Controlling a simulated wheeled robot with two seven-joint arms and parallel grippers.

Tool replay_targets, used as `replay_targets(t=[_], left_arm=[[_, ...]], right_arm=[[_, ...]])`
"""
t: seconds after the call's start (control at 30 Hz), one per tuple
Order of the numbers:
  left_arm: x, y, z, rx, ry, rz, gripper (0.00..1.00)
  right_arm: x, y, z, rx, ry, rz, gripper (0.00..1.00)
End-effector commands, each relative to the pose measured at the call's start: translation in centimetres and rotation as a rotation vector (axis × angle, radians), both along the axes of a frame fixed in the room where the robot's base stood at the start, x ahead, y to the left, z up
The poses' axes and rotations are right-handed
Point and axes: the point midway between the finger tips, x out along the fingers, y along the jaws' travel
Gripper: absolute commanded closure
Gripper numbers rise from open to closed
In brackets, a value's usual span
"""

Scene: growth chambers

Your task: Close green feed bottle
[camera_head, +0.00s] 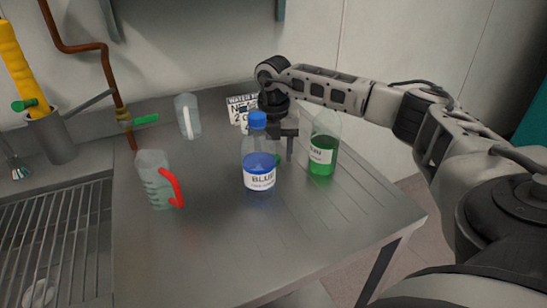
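The green feed bottle (322,158) stands upright on the steel table, part full of green liquid, with a white label. Its clear top shows no cap. A small green thing (277,159), perhaps a cap, shows just behind the right side of the blue bottle, mostly hidden. My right gripper (286,145) points down between the two bottles, behind the blue one and left of the green one. Its fingers are partly hidden, so I cannot tell whether they are open or hold the small green thing. My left gripper is not in view.
The blue bottle (259,178) with a blue cap stands in front of my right gripper. A clear jug (156,180) with a red handle, another clear jug (187,118) and a printed sign (238,110) stand left and behind. The table's (290,240) front is clear; a sink grid lies left.

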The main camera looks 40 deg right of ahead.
Motion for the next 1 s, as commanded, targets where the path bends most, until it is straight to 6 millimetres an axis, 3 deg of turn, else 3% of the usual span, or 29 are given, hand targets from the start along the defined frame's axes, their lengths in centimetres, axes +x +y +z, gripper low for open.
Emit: replay_targets(t=[0.37,0.5,0.53,0.83,1.0], left_arm=[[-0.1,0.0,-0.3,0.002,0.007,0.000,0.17],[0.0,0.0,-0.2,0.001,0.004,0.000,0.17],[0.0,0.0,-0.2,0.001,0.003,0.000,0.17],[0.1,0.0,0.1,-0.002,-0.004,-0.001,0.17],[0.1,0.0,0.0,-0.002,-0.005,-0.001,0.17]], right_arm=[[0.0,0.0,-0.2,0.000,-0.001,0.001,0.48],[0.0,0.0,-0.2,0.000,-0.001,0.001,0.87],[0.0,0.0,-0.2,0.000,-0.001,0.001,0.93],[0.0,0.0,-0.1,0.000,-0.001,0.001,0.93],[0.1,0.0,1.9,0.000,-0.006,0.001,0.93]])
